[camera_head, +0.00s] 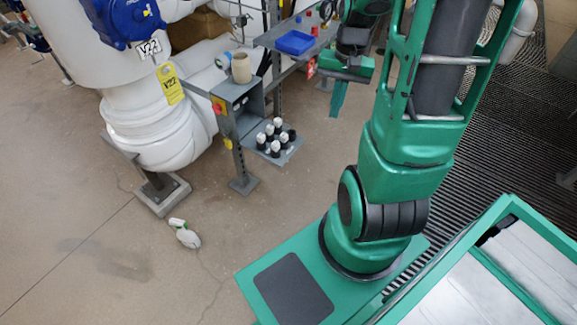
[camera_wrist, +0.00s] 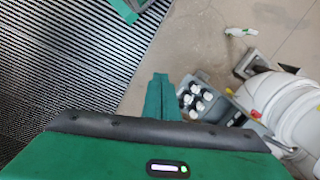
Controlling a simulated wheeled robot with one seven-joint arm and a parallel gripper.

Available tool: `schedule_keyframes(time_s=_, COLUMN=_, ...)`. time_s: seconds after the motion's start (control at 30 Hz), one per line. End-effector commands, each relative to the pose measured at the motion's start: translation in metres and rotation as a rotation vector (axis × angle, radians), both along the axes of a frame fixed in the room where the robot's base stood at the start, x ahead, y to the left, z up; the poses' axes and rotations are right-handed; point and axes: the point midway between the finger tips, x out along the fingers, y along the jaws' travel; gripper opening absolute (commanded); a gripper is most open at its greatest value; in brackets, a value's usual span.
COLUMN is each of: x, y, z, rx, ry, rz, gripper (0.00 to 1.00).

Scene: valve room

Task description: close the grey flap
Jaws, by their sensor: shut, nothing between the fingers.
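A small grey cabinet (camera_head: 238,98) on a post stands left of centre in the head view, its open side facing right. A grey panel (camera_head: 293,150) sticks out low beside it, with several black bottles with white caps (camera_head: 275,136) on it. I cannot tell for sure whether this panel is the flap. The panel and bottles also show in the wrist view, bottles (camera_wrist: 197,100) just right of my gripper. My gripper (camera_head: 338,100) is shut and empty, green fingers pointing down, right of the cabinet and apart from it. It shows in the wrist view (camera_wrist: 162,98) too.
A beige cup (camera_head: 241,67) stands on the cabinet. A shelf behind carries a blue tray (camera_head: 295,42). A spray bottle (camera_head: 185,233) lies on the otherwise clear floor in front.

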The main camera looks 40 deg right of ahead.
Motion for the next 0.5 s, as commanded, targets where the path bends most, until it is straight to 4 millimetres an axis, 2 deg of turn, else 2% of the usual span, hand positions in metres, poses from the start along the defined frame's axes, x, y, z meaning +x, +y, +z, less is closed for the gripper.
schedule_keyframes(time_s=0.03, x=0.007, y=-0.006, z=-0.015, rx=0.020, ry=0.006, rz=-0.032, gripper=0.00)
schedule_keyframes(time_s=0.2, x=0.035, y=-0.022, z=-0.063, rx=0.085, ry=-0.009, rz=-0.141, gripper=0.00)
schedule_keyframes(time_s=0.5, x=0.070, y=-0.039, z=-0.157, rx=0.238, ry=-0.047, rz=-0.369, gripper=0.00)
